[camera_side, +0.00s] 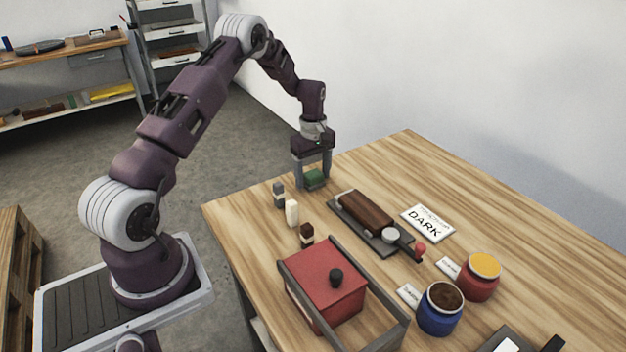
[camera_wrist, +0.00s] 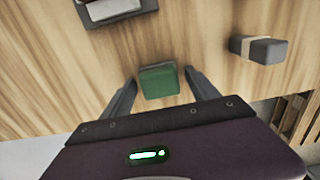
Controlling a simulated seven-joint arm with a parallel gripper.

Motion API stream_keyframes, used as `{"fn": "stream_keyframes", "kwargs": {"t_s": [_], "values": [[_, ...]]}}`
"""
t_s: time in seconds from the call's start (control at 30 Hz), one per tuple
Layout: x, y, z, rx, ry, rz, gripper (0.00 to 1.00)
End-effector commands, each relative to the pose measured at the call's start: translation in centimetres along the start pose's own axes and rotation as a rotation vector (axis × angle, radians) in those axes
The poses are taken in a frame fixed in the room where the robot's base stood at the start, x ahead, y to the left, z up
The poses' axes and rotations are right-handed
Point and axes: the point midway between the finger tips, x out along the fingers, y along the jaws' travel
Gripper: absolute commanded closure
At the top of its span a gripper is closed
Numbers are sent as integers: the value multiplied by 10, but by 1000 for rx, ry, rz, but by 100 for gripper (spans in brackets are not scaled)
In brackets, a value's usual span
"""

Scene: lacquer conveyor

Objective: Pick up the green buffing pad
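The green buffing pad (camera_side: 314,179) is a small green block near the far-left edge of the wooden table. My gripper (camera_side: 312,182) points down over it, with a finger on either side. In the wrist view the pad (camera_wrist: 158,81) lies between the fingertips of my gripper (camera_wrist: 160,77), with a visible gap on both sides. The gripper is open and holds nothing. I cannot tell how far down the pad's sides the fingertips reach.
A grey-tipped block (camera_side: 279,195), a white block (camera_side: 292,213) and a dark-topped block (camera_side: 307,234) stand nearby. A dark tray with a brown block (camera_side: 366,212) lies to the right. A red lidded box (camera_side: 325,280), blue jar (camera_side: 439,309) and red jar (camera_side: 478,278) stand nearer.

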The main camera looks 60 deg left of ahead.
Motion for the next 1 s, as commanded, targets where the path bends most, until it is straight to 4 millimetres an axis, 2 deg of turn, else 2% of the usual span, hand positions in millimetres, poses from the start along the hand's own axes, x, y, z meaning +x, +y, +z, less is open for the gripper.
{"fn": "stream_keyframes", "kwargs": {"t_s": [0.03, 0.27, 0.47, 0.53, 0.8, 0.9, 1.0], "values": [[0, 0, 0, 0, 0, 0, 43], [0, 0, 0, 0, 0, 0, 88], [-1, 0, 0, 1, 0, 0, 90], [-8, 1, 0, 0, 2, 2, 90], [-73, 1, 0, 1, 2, 4, 90], [-91, 1, 0, 1, 3, 3, 90], [-99, 0, 0, 1, 1, 1, 90]]}}
